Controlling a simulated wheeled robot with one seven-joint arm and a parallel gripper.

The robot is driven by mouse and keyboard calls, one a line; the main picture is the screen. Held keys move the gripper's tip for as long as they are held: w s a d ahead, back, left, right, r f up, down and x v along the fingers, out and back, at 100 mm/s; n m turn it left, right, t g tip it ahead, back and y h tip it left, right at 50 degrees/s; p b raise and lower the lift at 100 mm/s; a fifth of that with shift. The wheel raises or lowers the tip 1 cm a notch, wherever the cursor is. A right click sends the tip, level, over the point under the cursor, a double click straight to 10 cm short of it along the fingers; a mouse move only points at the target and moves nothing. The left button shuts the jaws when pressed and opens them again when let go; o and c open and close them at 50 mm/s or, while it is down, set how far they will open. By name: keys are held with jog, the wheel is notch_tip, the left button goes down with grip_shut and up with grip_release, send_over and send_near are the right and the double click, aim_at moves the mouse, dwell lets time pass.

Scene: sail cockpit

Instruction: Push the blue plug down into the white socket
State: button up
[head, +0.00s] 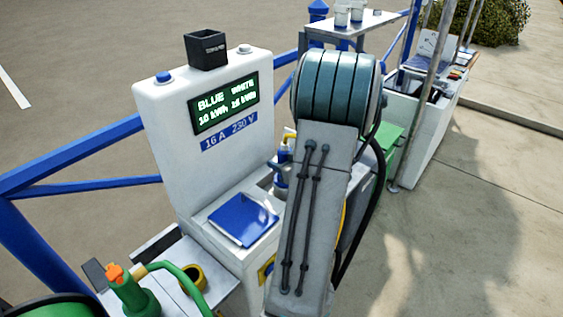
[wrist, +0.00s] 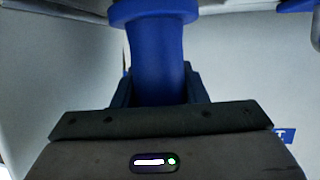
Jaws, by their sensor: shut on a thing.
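The blue plug (wrist: 158,50) fills the middle of the wrist view, a thick blue body with a wider collar at the top edge. My gripper (wrist: 158,88) is shut on it, with a dark finger on each side of the body. In the head view my own arm covers the gripper and most of what lies behind it. The white socket cannot be made out in either view. The far end of the plug runs out of the wrist view, so I cannot tell whether it touches a socket.
A white power pedestal (head: 171,118) with a lit display (head: 225,102) stands left of my arm. A blue flap (head: 243,220) lies on its lower front. A green hose nozzle (head: 130,293) is at bottom left. Blue rails (head: 75,155) run behind. Paving at right is clear.

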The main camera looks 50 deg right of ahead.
jog(key=shift+f+b, duration=0.45)
jog(key=shift+f, duration=0.15)
jog(key=o, duration=0.9)
jog(key=shift+r, duration=0.1)
jog(key=shift+p+v, duration=2.35)
jog(key=shift+v, duration=3.15)
jog(key=shift+s, duration=0.1)
